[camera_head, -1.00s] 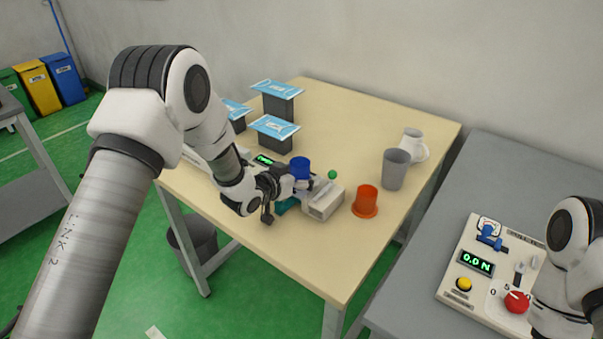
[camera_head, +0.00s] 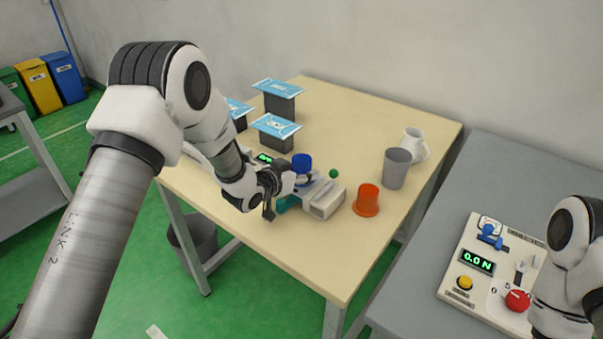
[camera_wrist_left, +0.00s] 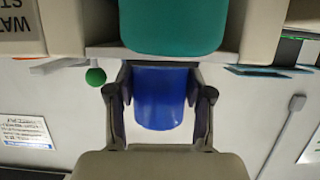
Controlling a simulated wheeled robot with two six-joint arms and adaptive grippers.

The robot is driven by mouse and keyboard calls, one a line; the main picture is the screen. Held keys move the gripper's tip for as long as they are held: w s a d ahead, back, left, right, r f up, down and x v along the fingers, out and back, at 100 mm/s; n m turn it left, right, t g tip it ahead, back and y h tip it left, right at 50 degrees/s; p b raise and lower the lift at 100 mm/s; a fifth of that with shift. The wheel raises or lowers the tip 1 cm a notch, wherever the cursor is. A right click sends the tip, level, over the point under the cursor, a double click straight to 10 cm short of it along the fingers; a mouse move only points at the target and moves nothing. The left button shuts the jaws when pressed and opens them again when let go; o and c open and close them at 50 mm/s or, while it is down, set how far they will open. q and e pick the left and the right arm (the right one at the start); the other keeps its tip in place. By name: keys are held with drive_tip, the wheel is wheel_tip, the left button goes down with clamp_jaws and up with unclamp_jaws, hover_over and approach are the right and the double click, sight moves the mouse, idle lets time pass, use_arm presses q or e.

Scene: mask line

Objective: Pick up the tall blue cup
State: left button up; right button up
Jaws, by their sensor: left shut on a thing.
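The tall blue cup (camera_head: 301,163) is on the near-left part of the wooden table, beside a beige device. In the left wrist view the blue cup (camera_wrist_left: 160,97) is between the two fingers. My left gripper (camera_head: 302,179) is shut on it; the fingers also show in the left wrist view (camera_wrist_left: 160,108). The cup's lower part is hidden in the head view by the gripper. I cannot tell how far its base is above the table. My right arm shows at the right edge, its gripper out of view.
A beige device (camera_head: 327,199) and a teal object (camera_head: 288,204) are close to the gripper. A red cup (camera_head: 367,199), grey cup (camera_head: 396,168) and white mug (camera_head: 415,143) stand to the right. Blue-topped stands (camera_head: 276,126) are behind. The table's front middle is clear.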

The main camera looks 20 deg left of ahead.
use_arm(q)
drive_tip(key=shift+r, duration=1.4)
drive_tip(key=s+d+r+b, duration=0.1)
drive_tip(key=s+d+b, duration=0.2)
drive_tip(key=s, duration=1.2)
drive_tip(key=shift+s+d+r, duration=0.25)
drive_tip(key=shift+d+r, duration=0.1)
drive_tip(key=shift+d, duration=0.15)
